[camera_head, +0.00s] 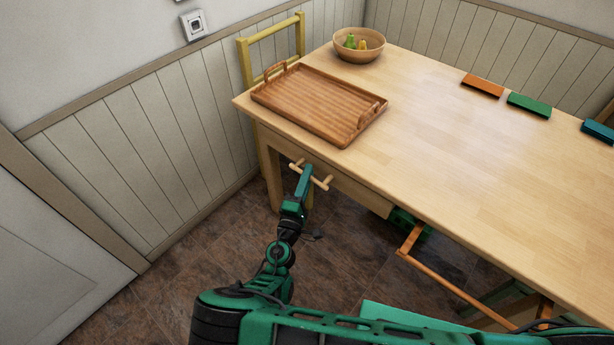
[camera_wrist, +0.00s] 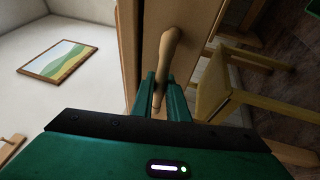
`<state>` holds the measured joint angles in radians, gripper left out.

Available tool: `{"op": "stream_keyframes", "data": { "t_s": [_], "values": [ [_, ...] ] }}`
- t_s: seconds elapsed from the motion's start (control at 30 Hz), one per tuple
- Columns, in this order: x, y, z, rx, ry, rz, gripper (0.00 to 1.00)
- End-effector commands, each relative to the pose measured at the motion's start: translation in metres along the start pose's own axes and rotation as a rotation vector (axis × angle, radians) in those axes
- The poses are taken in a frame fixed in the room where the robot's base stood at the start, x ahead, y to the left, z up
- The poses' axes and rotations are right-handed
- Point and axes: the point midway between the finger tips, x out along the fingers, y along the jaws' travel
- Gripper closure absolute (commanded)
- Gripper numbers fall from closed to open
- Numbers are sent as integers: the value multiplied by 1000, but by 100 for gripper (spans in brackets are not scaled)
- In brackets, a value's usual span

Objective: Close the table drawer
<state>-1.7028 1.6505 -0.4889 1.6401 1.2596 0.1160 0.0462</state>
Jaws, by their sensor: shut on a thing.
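The wooden table (camera_head: 460,140) has a drawer (camera_head: 362,194) under its near long edge. The drawer front sits close below the tabletop, and I cannot tell how far it stands out. A round wooden bar handle (camera_head: 324,184) is on the drawer front. My gripper (camera_head: 305,175) is at the middle of this handle, shut on it. In the wrist view, the handle (camera_wrist: 171,42) passes between the two fingers of my gripper (camera_wrist: 160,88), and one end of the bar extends beyond them.
A wooden tray (camera_head: 315,100) and a bowl (camera_head: 359,46) with small fruits stand on the tabletop. An orange item (camera_head: 482,86) and a green item (camera_head: 529,105) lie along its far edge. A yellow chair (camera_head: 245,62) stands at the far left end. An orange chair (camera_head: 445,283) is at the near side.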

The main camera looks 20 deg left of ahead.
Motion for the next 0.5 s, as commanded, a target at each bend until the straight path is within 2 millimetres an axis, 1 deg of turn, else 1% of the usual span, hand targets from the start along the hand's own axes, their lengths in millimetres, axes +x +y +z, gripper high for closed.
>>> {"op": "stream_keyframes", "data": {
  "t_s": [0.03, 0.2, 0.37, 0.4, 0.43, 0.47, 0.5],
  "values": [
    [6, -3, 5, -3, -6, -2, 100],
    [30, -9, 16, -4, -8, -3, 100],
    [28, -9, 15, -3, -6, -4, 100],
    [28, -9, 15, -4, -6, -4, 79],
    [28, -9, 15, -4, -6, -4, 72],
    [28, -9, 15, -4, -6, -4, 68],
    [28, -8, 15, -3, -5, -3, 68]
  ]
}}
